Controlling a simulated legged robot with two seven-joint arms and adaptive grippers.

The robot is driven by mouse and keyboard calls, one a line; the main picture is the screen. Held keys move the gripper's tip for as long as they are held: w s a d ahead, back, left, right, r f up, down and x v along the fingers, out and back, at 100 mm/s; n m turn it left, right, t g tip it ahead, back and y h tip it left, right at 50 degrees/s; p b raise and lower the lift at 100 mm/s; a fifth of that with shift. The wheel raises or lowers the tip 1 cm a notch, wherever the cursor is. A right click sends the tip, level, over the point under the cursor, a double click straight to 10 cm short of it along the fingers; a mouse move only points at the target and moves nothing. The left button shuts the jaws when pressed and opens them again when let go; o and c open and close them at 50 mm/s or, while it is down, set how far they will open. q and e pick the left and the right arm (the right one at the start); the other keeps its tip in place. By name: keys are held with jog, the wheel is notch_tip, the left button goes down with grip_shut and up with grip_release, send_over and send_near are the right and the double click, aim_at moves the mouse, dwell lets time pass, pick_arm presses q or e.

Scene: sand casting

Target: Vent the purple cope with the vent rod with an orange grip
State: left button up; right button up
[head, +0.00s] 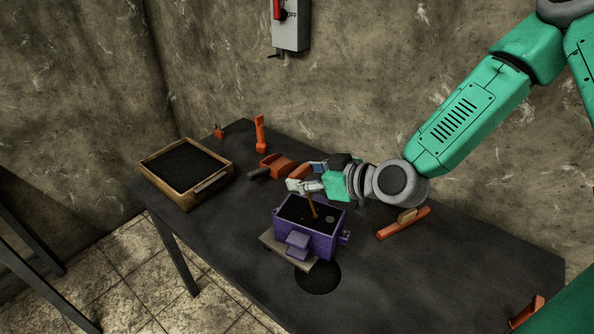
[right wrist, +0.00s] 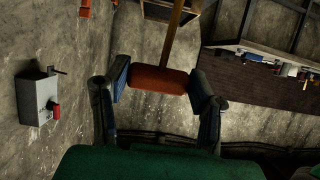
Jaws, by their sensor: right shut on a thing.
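The purple cope (head: 321,246) sits on a pale board on the dark table, filled with black sand that has a small grey round spot. My right gripper (head: 306,178) is just above and behind the cope. In the right wrist view, it (right wrist: 160,80) is shut on the orange grip (right wrist: 159,79) of the vent rod, with a brown shaft (right wrist: 173,40) extending away from it. A thin brown stick (head: 313,208) stands slightly tilted in the cope's sand below the gripper. I cannot tell whether it is the held shaft. My left gripper is out of view.
A wooden box of black sand (head: 150,181) stands at the left. Orange tools (head: 271,166) lie behind the gripper, and an orange-and-wood tool (head: 404,222) lies to the right. A black round patch (head: 317,279) is in front of the cope. The table's right part is mostly clear.

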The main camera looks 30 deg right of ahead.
aim_at(308, 194)
dwell(0.3)
jog(key=shift+s+d+f+b, duration=0.1)
jog(key=shift+s+f+b, duration=0.15)
jog(key=shift+f+b, duration=0.35)
jog(key=shift+s+d+f+b, duration=0.1)
jog(key=shift+s+f+b, duration=0.3)
jog(key=shift+f, duration=0.4)
jog(key=shift+s+d+f+b, duration=0.1)
jog(key=shift+s+f+b, duration=0.05)
jog(key=shift+f+b, duration=0.5)
jog(key=shift+r, duration=0.1)
jog(key=shift+w+a+r+p, duration=0.1)
jog(key=shift+w+r+p, duration=0.15)
jog(key=shift+r+p, duration=0.4)
jog(key=shift+w+a+r+p, duration=0.15)
jog(key=shift+w+r+p, duration=0.15)
jog(key=shift+r+p, duration=0.35)
jog(key=shift+w+a+r+p, duration=0.1)
jog(key=shift+w+r+p, duration=0.15)
jog(key=shift+r+p, duration=0.4)
notch_tip(308, 194, up, 5)
jog(key=p, duration=0.4)
jog(key=shift+r, duration=0.15)
